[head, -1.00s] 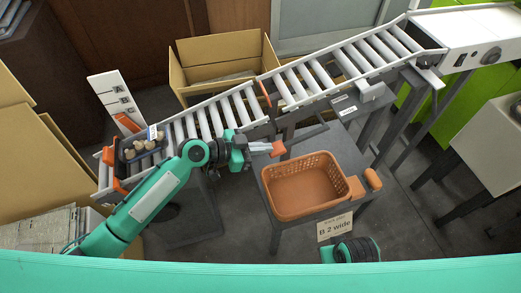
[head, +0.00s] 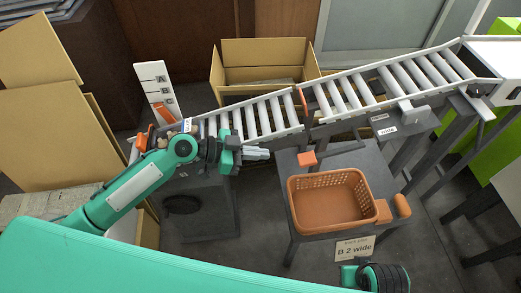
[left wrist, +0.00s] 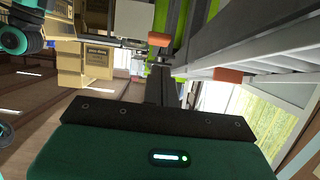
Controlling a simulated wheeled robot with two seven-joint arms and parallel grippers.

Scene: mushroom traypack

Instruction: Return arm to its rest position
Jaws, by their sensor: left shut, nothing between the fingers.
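My left arm reaches in from the left in the head view. Its left gripper (head: 262,154) is shut and empty, with its pale fingers pointing right. It hangs over the floor in front of the roller conveyor (head: 252,118), apart from the small table. A few mushrooms (head: 187,126) show at the conveyor's left end, mostly hidden behind my arm.
An orange basket (head: 335,227) stands empty on the grey table (head: 288,165), with an orange block (head: 307,158) at its back corner. A sign reading "B 2 wide" (head: 355,248) hangs in front. An open cardboard box (head: 262,88) stands behind the conveyor. Cardboard (head: 45,135) lines the left.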

